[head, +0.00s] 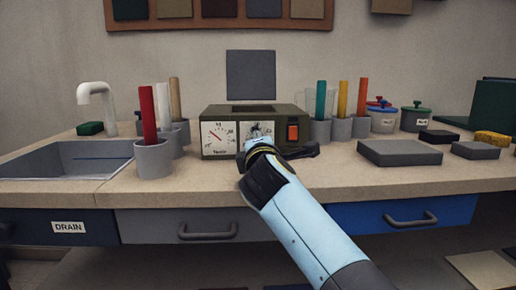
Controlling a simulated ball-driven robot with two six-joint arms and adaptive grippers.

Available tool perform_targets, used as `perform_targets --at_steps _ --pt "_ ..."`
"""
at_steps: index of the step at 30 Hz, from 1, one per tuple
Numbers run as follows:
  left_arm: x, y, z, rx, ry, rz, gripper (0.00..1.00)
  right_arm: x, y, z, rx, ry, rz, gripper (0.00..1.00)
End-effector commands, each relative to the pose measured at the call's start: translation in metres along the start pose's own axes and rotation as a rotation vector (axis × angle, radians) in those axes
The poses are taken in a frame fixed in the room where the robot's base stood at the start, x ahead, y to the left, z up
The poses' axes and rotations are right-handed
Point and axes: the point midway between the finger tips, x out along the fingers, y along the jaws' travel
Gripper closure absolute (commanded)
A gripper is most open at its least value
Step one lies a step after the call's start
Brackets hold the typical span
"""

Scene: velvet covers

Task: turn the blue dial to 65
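A green box-shaped device (285,111) stands on the counter. Its front has a white gauge (219,138) with a red needle at the left and an orange-red switch (293,132) at the right. Between them is a white scale plate (257,129), partly covered by my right gripper (257,139). No blue dial can be made out; the middle of the plate is hidden behind the gripper. The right gripper is at the device's front, and its fingers are too small and dark to tell open from shut. My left gripper is not in view.
Grey cups with coloured sticks stand left (154,157) and right (320,131) of the device. A sink (70,158) with a white tap is at the left. Grey slabs (399,152) lie at the right. Drawers with handles (207,231) are below the counter edge.

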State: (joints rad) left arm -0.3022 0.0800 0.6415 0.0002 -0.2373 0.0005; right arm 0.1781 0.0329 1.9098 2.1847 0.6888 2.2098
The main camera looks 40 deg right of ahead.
Motion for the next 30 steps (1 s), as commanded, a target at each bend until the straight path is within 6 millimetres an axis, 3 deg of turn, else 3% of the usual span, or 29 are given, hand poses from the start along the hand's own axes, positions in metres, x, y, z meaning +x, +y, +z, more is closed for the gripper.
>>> perform_targets --at_steps 5,17,18,22,24,30 --pt "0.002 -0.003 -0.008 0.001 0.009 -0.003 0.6 -0.001 -0.005 -0.001 0.027 0.0 -0.009 1.0" --pt "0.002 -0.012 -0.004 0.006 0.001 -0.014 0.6 -0.001 -0.004 0.0 0.033 0.0 -0.009 1.0" --pt "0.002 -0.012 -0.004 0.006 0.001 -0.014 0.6 -0.001 -0.004 0.0 0.033 0.0 -0.01 0.71" --pt "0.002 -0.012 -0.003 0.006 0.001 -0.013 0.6 0.0 -0.004 0.0 0.033 -0.001 -0.008 0.54" --pt "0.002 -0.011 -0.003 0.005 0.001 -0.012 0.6 0.0 -0.003 0.0 0.033 0.0 -0.006 0.49" --pt "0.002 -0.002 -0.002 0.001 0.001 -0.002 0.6 0.0 -0.002 0.0 0.033 0.0 -0.003 0.49"
